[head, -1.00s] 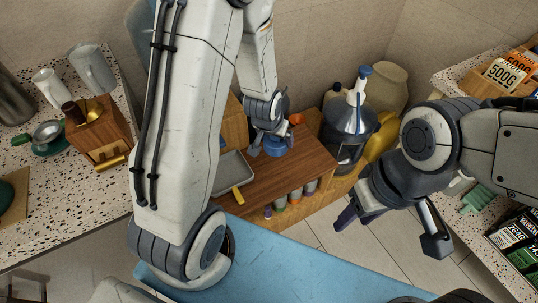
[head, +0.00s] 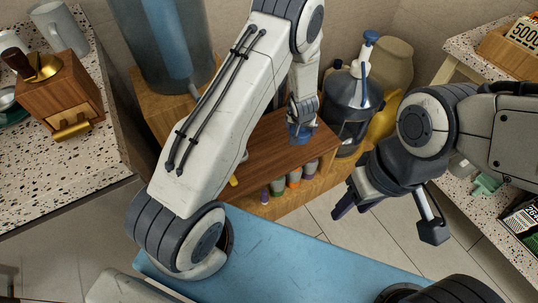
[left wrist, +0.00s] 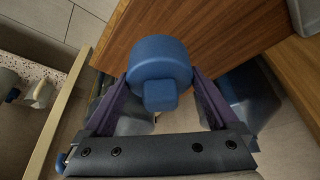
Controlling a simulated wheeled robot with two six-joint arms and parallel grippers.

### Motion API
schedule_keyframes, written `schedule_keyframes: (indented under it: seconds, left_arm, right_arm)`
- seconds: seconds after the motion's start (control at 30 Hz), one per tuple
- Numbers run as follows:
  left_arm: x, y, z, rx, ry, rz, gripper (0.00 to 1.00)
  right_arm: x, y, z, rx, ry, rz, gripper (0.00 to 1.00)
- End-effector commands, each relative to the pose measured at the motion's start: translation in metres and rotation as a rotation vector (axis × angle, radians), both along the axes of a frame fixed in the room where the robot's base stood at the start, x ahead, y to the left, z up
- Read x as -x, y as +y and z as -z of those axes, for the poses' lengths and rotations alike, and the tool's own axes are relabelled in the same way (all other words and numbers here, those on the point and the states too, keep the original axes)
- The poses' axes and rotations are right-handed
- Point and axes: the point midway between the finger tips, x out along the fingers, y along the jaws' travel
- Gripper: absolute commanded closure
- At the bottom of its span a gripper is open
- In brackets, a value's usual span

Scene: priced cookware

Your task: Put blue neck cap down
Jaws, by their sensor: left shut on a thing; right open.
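The blue neck cap (head: 301,138) is a round blue piece with a small square knob, seen large in the left wrist view (left wrist: 158,58). My left gripper (head: 301,130) is shut on it; its purple fingers press both sides in the left wrist view (left wrist: 161,88). The cap is at the right part of the brown wooden cabinet top (head: 262,158), overlapping its edge in the wrist view. I cannot tell whether it touches the wood. My right gripper (head: 388,216) is open and empty, right of the cabinet over the floor.
A grey canister (head: 352,92) with a blue-tipped handle and a yellow vessel (head: 384,122) stand right of the cabinet. Several small jars (head: 293,178) line its front. A tall blue translucent cylinder (head: 160,45) stands at back left. A speckled counter (head: 60,165) holds a wooden grinder (head: 58,95).

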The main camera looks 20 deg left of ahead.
Motion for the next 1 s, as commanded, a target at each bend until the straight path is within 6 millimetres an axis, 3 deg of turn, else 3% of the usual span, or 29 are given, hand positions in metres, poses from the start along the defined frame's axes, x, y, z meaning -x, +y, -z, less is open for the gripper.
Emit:
schedule_keyframes:
  seconds: [0.03,0.5,0.7,0.87,1.0]
  left_arm:
    - [0.003,0.006,0.013,0.0,-0.002,-0.001,0.6]
    - [0.041,0.058,0.051,0.0,-0.001,-0.004,0.6]
    - [0.053,0.076,0.058,-0.001,-0.001,-0.004,0.6]
    - [0.056,0.078,0.062,0.001,0.001,-0.002,0.6]
    - [0.056,0.078,0.082,0.001,0.003,-0.001,0.6]
  right_arm:
    - [0.0,0.0,0.021,0.0,0.0,0.0,0.5]
    - [0.0,0.0,0.105,0.0,0.0,0.0,0.5]
    - [0.0,0.0,0.118,0.0,0.0,0.0,0.5]
    - [0.0,0.0,0.121,0.0,0.0,0.0,0.5]
    - [0.0,0.0,0.13,0.0,0.0,0.0,0.5]
